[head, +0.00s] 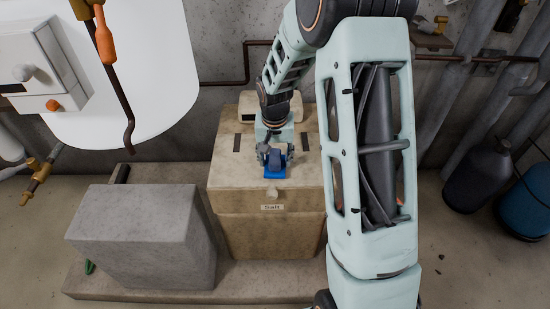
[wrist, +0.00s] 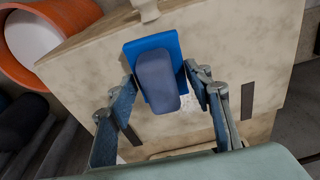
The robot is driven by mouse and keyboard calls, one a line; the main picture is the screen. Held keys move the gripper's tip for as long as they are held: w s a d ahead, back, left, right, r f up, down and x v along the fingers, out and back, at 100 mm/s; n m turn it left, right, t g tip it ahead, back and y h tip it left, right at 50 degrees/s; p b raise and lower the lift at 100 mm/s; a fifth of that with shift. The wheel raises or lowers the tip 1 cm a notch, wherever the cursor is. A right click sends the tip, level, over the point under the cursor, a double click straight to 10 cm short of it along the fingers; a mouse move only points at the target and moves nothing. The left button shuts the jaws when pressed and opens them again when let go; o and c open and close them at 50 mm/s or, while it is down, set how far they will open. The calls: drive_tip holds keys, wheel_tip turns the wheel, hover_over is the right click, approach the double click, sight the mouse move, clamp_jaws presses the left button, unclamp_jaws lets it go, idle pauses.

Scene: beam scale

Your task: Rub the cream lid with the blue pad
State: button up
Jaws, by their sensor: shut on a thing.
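The cream lid (head: 230,168) tops a tan box with a small knob (head: 271,191) at its front edge. It fills much of the wrist view (wrist: 235,45). The blue pad (head: 275,173) has a darker blue grip block and lies over the lid's front middle, behind the knob. In the wrist view the pad (wrist: 133,52) appears flat against the lid, though exact contact is hidden. My gripper (wrist: 160,78) is shut on the pad's grip block, one finger on each side. White specks (wrist: 188,101) show on the lid beside the pad.
The box front carries a "Salt" label (head: 272,207). A large grey block (head: 140,235) stands left of the box. Pipes line the wall, and dark and blue cylinders (head: 478,178) stand at the right. A wide orange-rimmed pipe (wrist: 75,15) shows in the wrist view.

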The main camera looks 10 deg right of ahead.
drive_tip(key=shift+f+b, duration=0.5)
drive_tip(key=shift+f, duration=0.25)
drive_tip(key=shift+w+d+r, duration=0.1)
drive_tip(key=shift+w+d, duration=0.1)
drive_tip(key=shift+w, duration=0.85)
drive_tip(key=shift+w+d+r, duration=0.1)
drive_tip(key=shift+w+d, duration=0.1)
drive_tip(key=shift+w, duration=0.85)
